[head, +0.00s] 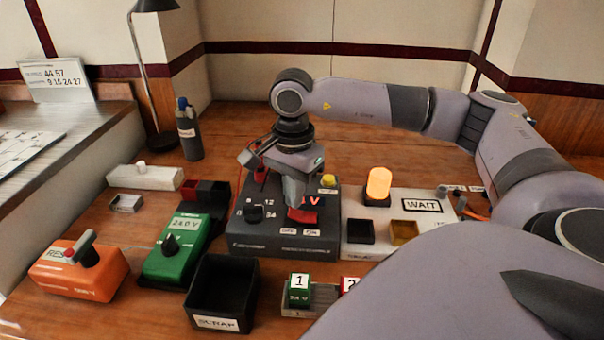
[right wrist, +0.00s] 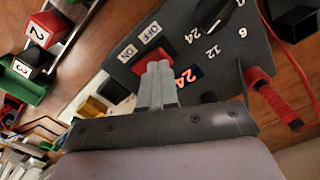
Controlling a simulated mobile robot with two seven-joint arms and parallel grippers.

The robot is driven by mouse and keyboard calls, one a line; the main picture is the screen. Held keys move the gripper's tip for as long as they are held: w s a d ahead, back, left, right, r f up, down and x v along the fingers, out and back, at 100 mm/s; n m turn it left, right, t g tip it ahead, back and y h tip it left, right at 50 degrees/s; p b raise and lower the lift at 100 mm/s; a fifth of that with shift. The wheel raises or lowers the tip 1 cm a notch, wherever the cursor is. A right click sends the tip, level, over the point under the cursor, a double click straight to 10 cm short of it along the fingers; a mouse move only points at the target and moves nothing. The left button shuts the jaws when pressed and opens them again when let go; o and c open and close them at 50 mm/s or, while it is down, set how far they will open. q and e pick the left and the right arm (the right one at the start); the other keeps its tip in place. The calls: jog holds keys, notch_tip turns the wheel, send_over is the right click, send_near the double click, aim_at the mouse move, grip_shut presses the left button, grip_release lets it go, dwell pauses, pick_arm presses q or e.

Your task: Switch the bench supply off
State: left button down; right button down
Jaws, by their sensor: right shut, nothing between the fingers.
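The bench supply (head: 250,238) is a dark grey box in the middle of the table in the head view. Its front panel (right wrist: 225,75) shows in the right wrist view, with a lit red display (right wrist: 188,76) reading 24. A red rocker switch (head: 304,216) sits above the OFF and ON labels. My right gripper (head: 296,203) is shut and empty, pointing down over the panel at the switch. In the right wrist view its fingertips (right wrist: 158,68) partly cover the switch. I cannot tell whether they touch it or which way it is tipped. My left gripper is not in view.
A lit orange lamp (head: 379,183) and a WAIT sign (head: 422,205) stand right of the supply. A green 24.0 V unit (head: 175,258), an orange box (head: 75,272) and a black SCRAP bin (head: 222,293) crowd the left and front. A red plug (right wrist: 275,105) is beside the panel.

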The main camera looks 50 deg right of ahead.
aim_at(295, 213)
jog(key=shift+f+b, duration=0.9)
jog(key=shift+f, duration=0.25)
dwell(0.4)
jog(key=shift+r, duration=0.1)
jog(key=shift+r+p, duration=2.65)
jog(key=shift+r, duration=0.9)
jog(key=shift+s+f, duration=0.1)
